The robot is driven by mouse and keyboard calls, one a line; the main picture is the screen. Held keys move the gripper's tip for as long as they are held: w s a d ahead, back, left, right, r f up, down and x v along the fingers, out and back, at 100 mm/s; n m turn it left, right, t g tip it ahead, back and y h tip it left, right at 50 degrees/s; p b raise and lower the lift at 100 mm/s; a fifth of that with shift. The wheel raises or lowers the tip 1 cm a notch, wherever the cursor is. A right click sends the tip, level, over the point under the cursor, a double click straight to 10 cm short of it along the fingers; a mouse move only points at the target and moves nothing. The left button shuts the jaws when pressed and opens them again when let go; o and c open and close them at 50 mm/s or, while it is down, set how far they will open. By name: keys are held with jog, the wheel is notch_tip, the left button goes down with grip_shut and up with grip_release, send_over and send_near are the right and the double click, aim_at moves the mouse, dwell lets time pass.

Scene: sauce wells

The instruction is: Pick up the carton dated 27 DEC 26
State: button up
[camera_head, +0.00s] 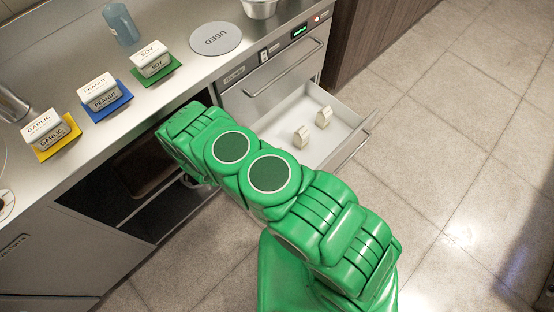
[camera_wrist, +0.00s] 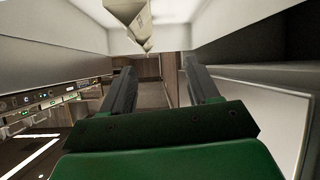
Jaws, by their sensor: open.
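Two small cream cartons stand in the open drawer in the head view, a nearer one (camera_head: 301,138) and a farther one (camera_head: 323,117). Their dates cannot be read, so I cannot tell which is 27 DEC 26. My gripper (camera_wrist: 160,82) shows in the wrist view with its two dark fingers apart and nothing between them. A pale carton (camera_wrist: 130,14) hangs into the top of that view, beyond the fingers and left of centre, partly cut off; no writing shows on it. The head view does not show my fingertips; my green arm covers that area.
The drawer (camera_head: 352,150) is pulled out under the counter. On the counter are GARLIC (camera_head: 42,126), PEANUT (camera_head: 97,85) and SOY (camera_head: 152,54) containers on coloured mats, a grey USED disc (camera_head: 216,39) and a blue cup (camera_head: 121,24). Floor to the right is clear.

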jog(key=shift+w+d+f+m+h, duration=0.25)
jog(key=shift+w+d+f+m, duration=0.15)
jog(key=shift+d+f, duration=0.75)
jog(key=shift+w+d+f+m+h, duration=0.4)
jog(key=shift+d+f, duration=0.5)
jog(key=shift+d, duration=0.5)
jog(key=shift+w+d+f+m+h, duration=0.2)
jog(key=shift+w+d+f, duration=0.3)
jog(key=shift+d+f, duration=0.65)
jog(key=shift+d+r, duration=0.15)
grip_shut()
jog(key=shift+s, duration=0.1)
